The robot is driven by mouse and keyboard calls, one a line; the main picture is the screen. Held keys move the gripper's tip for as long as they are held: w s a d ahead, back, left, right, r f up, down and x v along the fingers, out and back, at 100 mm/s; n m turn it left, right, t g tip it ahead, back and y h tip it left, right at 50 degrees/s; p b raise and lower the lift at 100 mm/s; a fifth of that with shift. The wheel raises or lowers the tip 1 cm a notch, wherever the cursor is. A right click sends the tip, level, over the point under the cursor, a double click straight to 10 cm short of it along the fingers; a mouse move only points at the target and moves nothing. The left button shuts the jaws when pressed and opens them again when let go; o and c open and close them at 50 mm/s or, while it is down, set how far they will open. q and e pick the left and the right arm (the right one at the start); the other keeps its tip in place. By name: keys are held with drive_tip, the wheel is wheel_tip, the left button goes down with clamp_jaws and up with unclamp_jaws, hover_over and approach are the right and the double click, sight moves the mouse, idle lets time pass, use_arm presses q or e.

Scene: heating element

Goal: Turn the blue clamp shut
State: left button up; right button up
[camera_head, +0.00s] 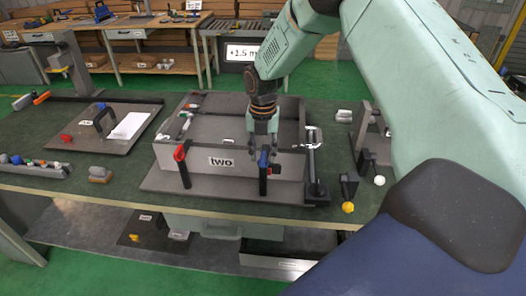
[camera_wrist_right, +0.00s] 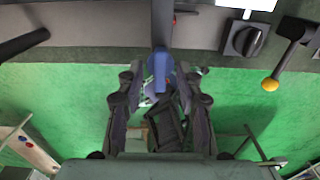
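The blue clamp (camera_head: 264,170) stands at the front edge of the grey box labelled "two" (camera_head: 285,166), right of the label. It has a dark upright part and a blue end. My right gripper (camera_head: 264,146) points down from above at the blue clamp, and its fingers partly cover the clamp's top. In the right wrist view the blue handle (camera_wrist_right: 161,74) lies between the two spread fingers (camera_wrist_right: 160,88), with gaps on both sides. No finger contact shows. My left gripper is not in view.
A red clamp (camera_head: 180,154) stands at the box's front left. A black lever post (camera_head: 313,170) stands at the right, near a yellow knob (camera_head: 348,207) and a white knob (camera_head: 379,180). A board with a black handle (camera_head: 104,121) lies at left. The bench front is mostly clear.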

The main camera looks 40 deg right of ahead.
sight(263, 156)
wheel_tip(263, 156, up, 12)
idle(0.5)
idle(0.4)
